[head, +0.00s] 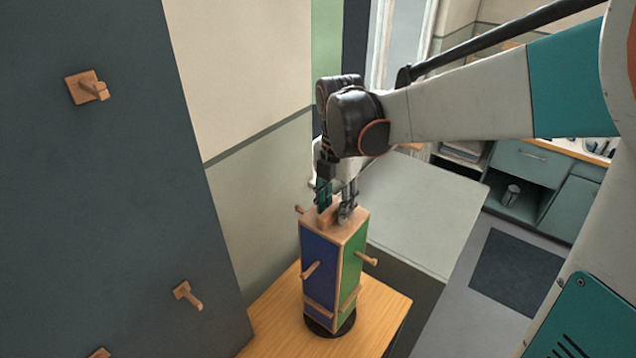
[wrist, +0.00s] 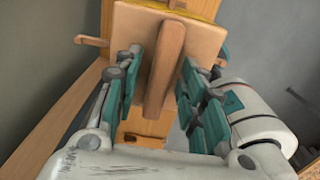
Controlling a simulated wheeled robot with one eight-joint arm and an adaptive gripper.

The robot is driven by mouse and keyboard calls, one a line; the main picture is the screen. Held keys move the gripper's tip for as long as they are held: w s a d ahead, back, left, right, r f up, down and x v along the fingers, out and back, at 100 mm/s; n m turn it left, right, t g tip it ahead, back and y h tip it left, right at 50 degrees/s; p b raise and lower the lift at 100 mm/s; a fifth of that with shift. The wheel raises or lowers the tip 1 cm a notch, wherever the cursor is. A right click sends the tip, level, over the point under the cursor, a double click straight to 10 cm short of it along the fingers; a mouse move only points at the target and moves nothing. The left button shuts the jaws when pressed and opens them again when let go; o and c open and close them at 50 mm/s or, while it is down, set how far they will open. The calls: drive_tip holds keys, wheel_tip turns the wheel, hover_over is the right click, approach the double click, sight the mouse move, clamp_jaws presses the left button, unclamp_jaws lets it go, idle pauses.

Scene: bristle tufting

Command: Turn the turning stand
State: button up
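The turning stand (head: 322,262) is a tall four-sided wooden column on a round black base. In the head view one side is blue and one is green, with wooden pegs sticking out. A wooden grip bar (wrist: 165,70) runs across its top, and a strip of a yellow side shows beyond the top in the wrist view. My gripper (head: 335,208) points down over the top. Its teal-padded fingers (wrist: 163,95) are open, one on each side of the bar, with visible gaps between pads and bar. The fingers partly hide the bar in the head view.
The stand is on a wooden table (head: 378,318). A dark panel (head: 130,200) with wooden pegs (head: 188,295) rises at the left. A grey-topped surface (head: 430,215) lies behind the stand. Cabinets (head: 530,165) and a dark floor mat (head: 515,272) are at the right.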

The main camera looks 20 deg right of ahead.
wheel_tip(320, 180, up, 12)
drive_tip(key=shift+s, duration=0.15)
idle(0.7)
drive_tip(key=s+f+m+t, duration=0.4)
drive_tip(key=s+m, duration=0.3)
drive_tip(key=m, duration=0.5)
drive_tip(key=s+f+m+t, duration=0.35)
drive_tip(key=s+m, duration=0.45)
drive_tip(key=m, duration=0.4)
wheel_tip(320, 180, down, 18)
drive_tip(key=m+b, duration=0.1)
drive_tip(key=b, duration=1.7)
drive_tip(key=shift+f, duration=0.15)
drive_tip(key=shift+w, duration=0.15)
